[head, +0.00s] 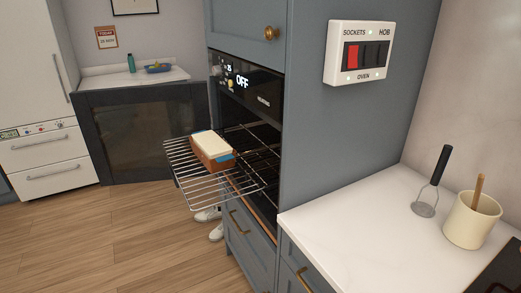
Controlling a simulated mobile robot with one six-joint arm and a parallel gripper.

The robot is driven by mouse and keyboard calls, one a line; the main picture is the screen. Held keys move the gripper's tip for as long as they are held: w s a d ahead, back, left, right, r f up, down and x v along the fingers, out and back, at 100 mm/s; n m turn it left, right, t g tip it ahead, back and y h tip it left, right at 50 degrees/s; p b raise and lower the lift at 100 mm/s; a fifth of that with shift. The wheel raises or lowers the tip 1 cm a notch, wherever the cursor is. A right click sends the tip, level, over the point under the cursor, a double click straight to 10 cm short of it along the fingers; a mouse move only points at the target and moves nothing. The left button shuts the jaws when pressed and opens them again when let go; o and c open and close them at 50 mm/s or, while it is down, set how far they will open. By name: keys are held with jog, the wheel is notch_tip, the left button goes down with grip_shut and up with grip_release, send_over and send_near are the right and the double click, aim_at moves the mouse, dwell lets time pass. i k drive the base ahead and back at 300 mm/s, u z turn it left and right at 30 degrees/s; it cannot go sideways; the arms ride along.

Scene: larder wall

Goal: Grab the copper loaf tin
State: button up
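The copper loaf tin (213,158) sits on a wire oven rack (190,187) that sticks out from the oven (247,100). Its sides are brown-copper, its top is filled with something pale cream, and blue patches show at its ends. The tin stands upright near the middle of the rack, in front of the oven opening. My gripper is not in this view, so its state and its distance from the tin cannot be seen.
Right of the oven, a white worktop (345,225) holds a masher (431,185) and a cream crock (472,220). A switch panel (358,53) is on the cabinet side. White shoe-like shapes (208,214) show below the rack. The wooden floor (120,245) at left is clear.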

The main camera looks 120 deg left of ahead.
aim_at(217, 155)
jog(key=z, duration=0.5)
jog(key=k, duration=0.15)
jog(key=u, duration=2.35)
jog(key=k, duration=0.2)
jog(key=u, duration=2.35)
jog(key=k, duration=0.35)
jog(key=u, duration=1.6)
